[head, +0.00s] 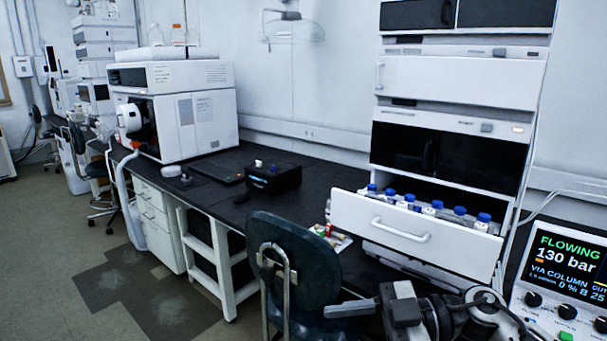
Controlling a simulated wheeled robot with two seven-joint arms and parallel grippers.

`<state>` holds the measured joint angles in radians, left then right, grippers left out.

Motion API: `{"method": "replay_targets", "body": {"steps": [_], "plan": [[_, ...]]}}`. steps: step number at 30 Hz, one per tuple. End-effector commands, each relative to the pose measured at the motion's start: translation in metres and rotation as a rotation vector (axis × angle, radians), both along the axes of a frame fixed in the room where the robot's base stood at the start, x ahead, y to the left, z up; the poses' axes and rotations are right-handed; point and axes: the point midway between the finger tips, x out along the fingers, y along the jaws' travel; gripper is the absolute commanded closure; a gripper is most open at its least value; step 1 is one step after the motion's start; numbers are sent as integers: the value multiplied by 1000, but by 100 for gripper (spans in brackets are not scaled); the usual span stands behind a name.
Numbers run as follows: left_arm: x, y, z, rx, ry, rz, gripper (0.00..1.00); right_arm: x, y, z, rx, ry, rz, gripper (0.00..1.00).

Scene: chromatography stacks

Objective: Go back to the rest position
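My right gripper (372,308) is low in the head view, in front of the instrument stack, with its arm coming in from the lower right. A grey finger points left beside a dark block, but the gap between the fingers cannot be made out. Nothing is clearly held in it. My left gripper is not in view. Above the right gripper, a white drawer (385,222) in the stack is pulled open. It holds several bottles with blue caps (460,210).
A dark chair (290,262) stands close, left of the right gripper. A control panel (568,265) at the right reads "FLOWING 130 bar". The black bench (225,208) carries a white instrument (200,110) and a black box (272,178). The floor at left is open.

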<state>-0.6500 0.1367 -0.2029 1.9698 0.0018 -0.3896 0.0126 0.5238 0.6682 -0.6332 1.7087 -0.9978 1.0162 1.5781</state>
Motion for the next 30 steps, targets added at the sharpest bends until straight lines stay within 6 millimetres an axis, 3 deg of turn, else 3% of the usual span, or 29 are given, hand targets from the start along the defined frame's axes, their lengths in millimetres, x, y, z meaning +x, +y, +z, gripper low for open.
{"method": "replay_targets", "body": {"steps": [1,3,5,7,11,15,18,21,24,30], "plan": [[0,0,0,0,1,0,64,-5,14,-1,154,-8,-79,55],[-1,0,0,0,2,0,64,0,18,-2,323,-25,-253,55],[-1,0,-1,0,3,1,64,6,11,-12,415,-17,-435,55],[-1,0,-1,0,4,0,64,12,-5,-37,453,25,-671,55],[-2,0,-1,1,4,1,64,-3,-45,-117,326,182,-1083,55],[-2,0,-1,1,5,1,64,-51,-75,-197,74,372,-1312,55],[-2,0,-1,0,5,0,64,-89,-85,-236,-80,485,-1370,55],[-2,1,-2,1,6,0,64,-118,-89,-259,-187,564,-1386,55],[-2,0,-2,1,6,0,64,-133,-90,-269,-241,604,-1387,55],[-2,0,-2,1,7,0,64,-137,-91,-273,-258,613,-1385,55]]}}
